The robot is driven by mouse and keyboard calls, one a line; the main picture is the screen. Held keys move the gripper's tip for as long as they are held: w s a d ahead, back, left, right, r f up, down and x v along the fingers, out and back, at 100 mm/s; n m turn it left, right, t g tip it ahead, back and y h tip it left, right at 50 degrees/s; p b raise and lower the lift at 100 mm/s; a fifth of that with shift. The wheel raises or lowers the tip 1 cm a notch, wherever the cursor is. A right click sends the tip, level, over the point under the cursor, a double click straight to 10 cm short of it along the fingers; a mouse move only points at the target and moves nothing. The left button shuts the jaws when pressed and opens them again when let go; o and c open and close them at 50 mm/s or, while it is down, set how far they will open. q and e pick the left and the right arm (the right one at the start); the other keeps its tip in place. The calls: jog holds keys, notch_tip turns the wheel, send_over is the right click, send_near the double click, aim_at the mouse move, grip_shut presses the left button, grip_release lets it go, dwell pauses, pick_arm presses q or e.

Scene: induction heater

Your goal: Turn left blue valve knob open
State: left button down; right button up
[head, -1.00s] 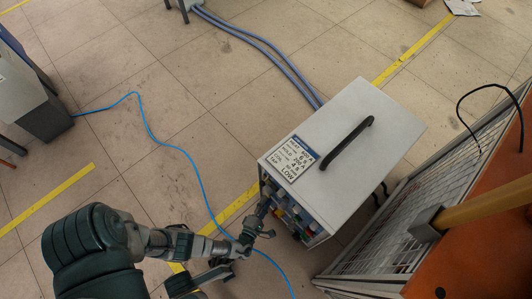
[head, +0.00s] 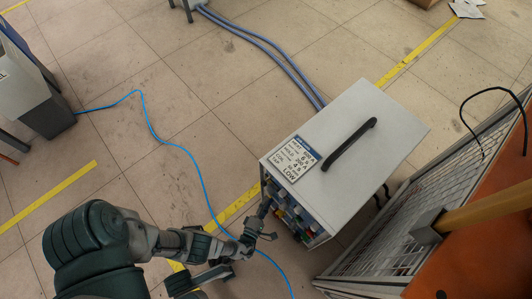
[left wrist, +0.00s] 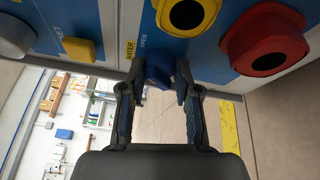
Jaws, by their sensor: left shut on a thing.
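The left blue valve knob (left wrist: 159,70) sits on the blue front panel of the heater, beside the labels "WATER" and "OPEN" in the left wrist view. My left gripper (left wrist: 160,88) is shut on this knob, one finger on each side. In the head view the left gripper (head: 264,212) reaches the front face of the induction heater (head: 345,140). The knob itself cannot be made out there. My right gripper is not in view.
A yellow-ringed port (left wrist: 187,14) and a red-ringed port (left wrist: 264,40) are close to the fingers. A yellow button (left wrist: 78,49) is at left. A blue cable (head: 190,160) lies on the floor. A mesh fence (head: 410,215) stands at right.

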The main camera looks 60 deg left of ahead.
pick_arm(q)
jog(key=shift+w+d+f, duration=0.1)
jog(key=shift+d, duration=0.05)
jog(key=c, duration=0.8)
grip_release()
jog(key=shift+f, duration=0.1)
